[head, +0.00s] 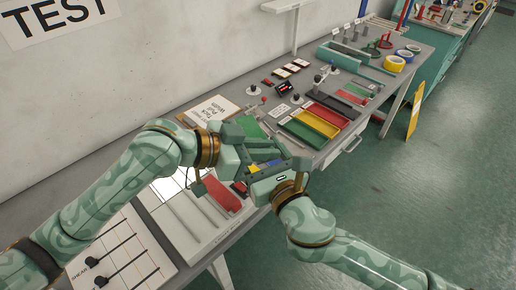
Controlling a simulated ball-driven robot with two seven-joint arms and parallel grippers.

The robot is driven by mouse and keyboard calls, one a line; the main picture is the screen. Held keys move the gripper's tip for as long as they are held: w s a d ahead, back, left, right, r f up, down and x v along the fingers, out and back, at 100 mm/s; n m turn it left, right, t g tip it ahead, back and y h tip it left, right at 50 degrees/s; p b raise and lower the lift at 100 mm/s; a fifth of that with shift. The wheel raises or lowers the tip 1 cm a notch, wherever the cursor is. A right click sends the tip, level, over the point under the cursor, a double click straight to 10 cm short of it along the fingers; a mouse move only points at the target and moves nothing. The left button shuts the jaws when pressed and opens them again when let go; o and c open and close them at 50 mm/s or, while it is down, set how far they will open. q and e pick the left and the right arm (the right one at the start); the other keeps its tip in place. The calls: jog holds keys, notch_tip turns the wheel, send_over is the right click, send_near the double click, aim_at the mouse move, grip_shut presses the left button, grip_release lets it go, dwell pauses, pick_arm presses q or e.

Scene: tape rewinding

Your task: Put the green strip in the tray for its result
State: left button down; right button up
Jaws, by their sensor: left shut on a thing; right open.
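My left gripper (258,146) is shut above the bench's near part, on what looks like the green strip (250,128). The grippers partly hide this spot, so the exact hold is hard to see. My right gripper (266,176) is open, close beside the left one on its near side. Three shallow trays lie side by side to the right of the grippers: a green tray (298,133), a yellow tray (318,124) and a red tray (334,116). White labels lie by their left ends.
A red piece (222,193) lies near a white panel below the grippers. A clipboard (213,110) lies behind the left gripper. Small knobbed devices stand behind the trays. Tape rolls (394,63) sit at the far end.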

jog(key=shift+w+a, duration=0.3)
jog(key=shift+w, duration=0.2)
jog(key=shift+s, duration=0.1)
jog(key=c, duration=1.1)
pick_arm(q)
jog(key=c, duration=1.3)
grip_release()
pick_arm(e)
jog(key=shift+o, duration=0.2)
jog(key=shift+a, duration=0.1)
pick_arm(q)
jog(key=shift+s+d, duration=0.1)
jog(key=shift+s+d, duration=0.1)
jog(key=shift+s, duration=0.05)
